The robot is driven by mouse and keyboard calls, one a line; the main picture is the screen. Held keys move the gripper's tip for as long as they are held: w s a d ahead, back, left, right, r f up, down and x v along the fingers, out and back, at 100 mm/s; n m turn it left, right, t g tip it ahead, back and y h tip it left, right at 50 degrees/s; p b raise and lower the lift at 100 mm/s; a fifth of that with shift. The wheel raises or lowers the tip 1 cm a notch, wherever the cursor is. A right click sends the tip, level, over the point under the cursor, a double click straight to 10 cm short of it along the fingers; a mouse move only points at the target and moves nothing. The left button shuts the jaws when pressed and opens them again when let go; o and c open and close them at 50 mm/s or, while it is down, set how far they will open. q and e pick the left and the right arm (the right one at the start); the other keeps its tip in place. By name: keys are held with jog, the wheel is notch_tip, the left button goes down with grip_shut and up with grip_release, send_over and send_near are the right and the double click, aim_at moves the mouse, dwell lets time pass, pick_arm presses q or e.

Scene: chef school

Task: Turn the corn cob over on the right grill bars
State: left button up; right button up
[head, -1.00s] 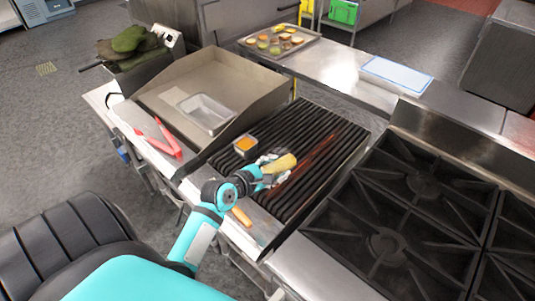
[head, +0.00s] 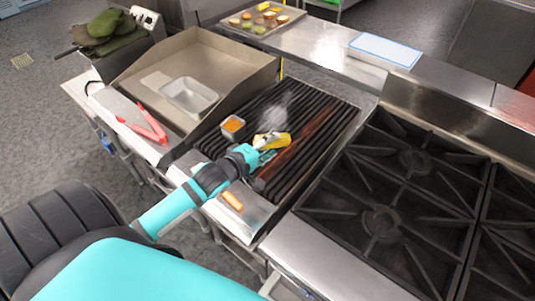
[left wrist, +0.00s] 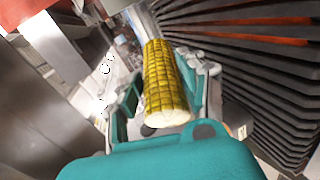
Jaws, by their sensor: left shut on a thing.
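The corn cob (head: 279,141) is yellow and sits at the fingertips of my left gripper (head: 264,148), over the grill bars. In the left wrist view the cob (left wrist: 166,82) lies between the two fingers of the gripper (left wrist: 165,95), with its pale cut end toward the camera and dark grill marks on its yellow side. The gripper is shut on it. The dark grill bars (head: 335,112) show a reddish glowing strip on the right; they also fill the right of the left wrist view (left wrist: 255,70). Whether the cob touches the bars I cannot tell. My right gripper is not in view.
A small container of orange sauce (head: 232,126) stands on the bars left of the cob. An orange-brown handle (head: 231,200) lies on the front ledge. Red tongs (head: 145,127) and a metal pan (head: 189,96) are at left. Black burners (head: 400,190) stand at right.

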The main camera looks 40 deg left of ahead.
pick_arm(q)
jog(key=m+b, duration=0.4)
jog(key=f+m+b, duration=0.1)
jog(key=m, duration=0.1)
jog(key=shift+w+m+b, duration=0.3)
jog(key=shift+w+b, duration=0.1)
jog(key=shift+w+r+m, duration=0.1)
jog(key=shift+r+m, duration=0.05)
jog(key=shift+m, duration=0.45)
jog(key=shift+w+a+r+m, duration=0.1)
jog(key=shift+r+m, duration=0.1)
jog(key=shift+m, duration=0.4)
jog(key=m, duration=0.4)
jog(key=m+p, duration=0.1)
jog(key=m, duration=0.1)
jog(key=shift+w+a+f+t, duration=0.1)
jog(key=shift+w+t, duration=0.3)
jog(key=shift+m, duration=0.7)
notch_tip(320, 180, down, 8)
jog(key=b, duration=0.5)
jog(key=shift+w, duration=0.1)
jog(key=o, duration=1.3)
